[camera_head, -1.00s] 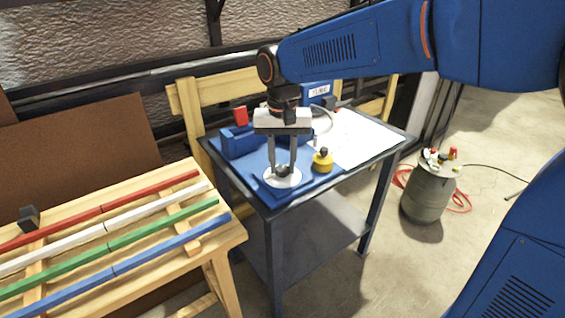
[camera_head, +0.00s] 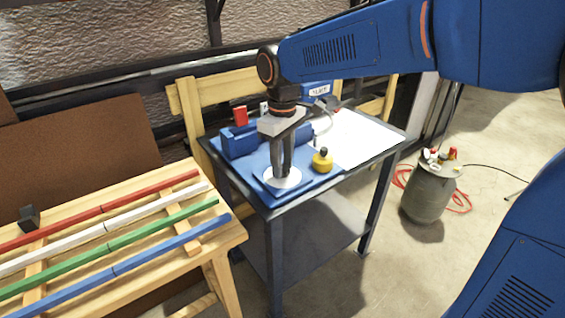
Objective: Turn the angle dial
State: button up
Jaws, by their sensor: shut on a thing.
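The angle dial (camera_head: 292,183) is a white round plate at the near left part of a blue machine base (camera_head: 318,182) on a dark table. My gripper (camera_head: 283,172) points straight down over the middle of the dial. Its two fingers are shut on the dial's knob, which they mostly hide. The gripper body is turned at a slant to the table edge. Any marks on the dial are too small to read.
A yellow knob with a black top (camera_head: 322,161) stands close to the right of my gripper. A blue block (camera_head: 262,140) and a red piece (camera_head: 240,116) are behind. White paper (camera_head: 362,135) covers the table's right side. A wooden bench (camera_head: 190,262) with coloured laths stands left.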

jog(key=n, duration=0.4)
jog(key=shift+n, duration=0.4)
dwell(0.4)
jog(key=o, duration=1)
jog(key=shift+o, duration=0.2)
notch_tip(320, 180, up, 17)
jog(key=shift+r, duration=0.2)
